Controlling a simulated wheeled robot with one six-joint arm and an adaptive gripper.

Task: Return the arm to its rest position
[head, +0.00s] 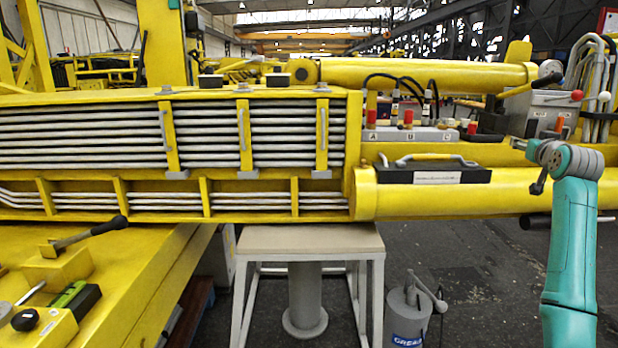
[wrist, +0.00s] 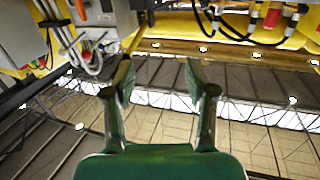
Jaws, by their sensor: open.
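My arm shows as a teal link at the right of the head view, rising to a grey joint in front of the yellow boom. A dark part of my gripper (head: 538,182) shows beside that joint; its fingers are hard to make out there. In the wrist view my gripper (wrist: 158,85) is open, with its two green-padded fingers spread apart and nothing between them. The wrist picture looks upside down, with the roof at the bottom and yellow machine parts along the top.
The yellow boom (head: 455,192) runs across the middle, close to my arm. A stand (head: 310,240) and a grease can (head: 408,315) are on the floor.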

